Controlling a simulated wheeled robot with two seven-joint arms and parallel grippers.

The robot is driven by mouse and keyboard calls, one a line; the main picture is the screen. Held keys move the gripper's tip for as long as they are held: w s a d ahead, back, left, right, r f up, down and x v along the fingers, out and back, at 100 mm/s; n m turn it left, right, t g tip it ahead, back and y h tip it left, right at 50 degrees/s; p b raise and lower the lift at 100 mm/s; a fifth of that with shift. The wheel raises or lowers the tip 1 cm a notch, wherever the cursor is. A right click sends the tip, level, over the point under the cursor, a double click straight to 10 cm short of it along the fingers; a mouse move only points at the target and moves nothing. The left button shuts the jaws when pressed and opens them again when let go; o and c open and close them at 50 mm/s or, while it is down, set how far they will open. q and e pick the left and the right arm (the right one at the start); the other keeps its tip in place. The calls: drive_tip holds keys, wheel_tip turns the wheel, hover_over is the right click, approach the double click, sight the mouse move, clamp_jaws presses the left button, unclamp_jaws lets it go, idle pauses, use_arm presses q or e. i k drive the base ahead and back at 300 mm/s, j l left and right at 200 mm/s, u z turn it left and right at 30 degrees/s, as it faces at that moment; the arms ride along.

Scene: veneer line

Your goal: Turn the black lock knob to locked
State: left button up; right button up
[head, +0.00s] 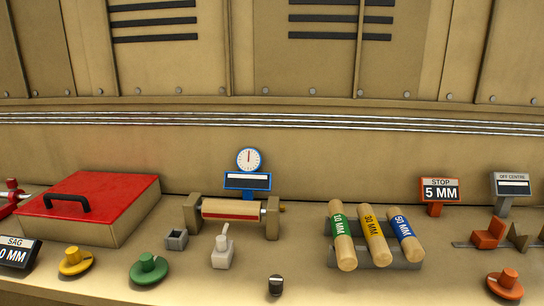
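A small black knob (275,287) stands near the front edge of the bench, a little right of the middle in the head view. It has a pale mark at its top. It is too small to read its setting or any label. Neither of my grippers is in view, and nothing touches the knob.
Behind the knob are a grey block with a white lever (222,255) and a roller on a stand (232,210). A rack of wooden rollers (375,240) stands to the right. Green (149,269), yellow (75,261) and orange (506,283) knobs sit along the front.

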sight(277, 281)
drive_tip(key=l+u, duration=0.3)
drive_tip(key=l, duration=0.2)
drive_tip(key=k+l+u, duration=0.25)
drive_tip(key=l, duration=0.25)
drive_tip(key=l+u, duration=0.3)
drive_tip(key=l, duration=0.25)
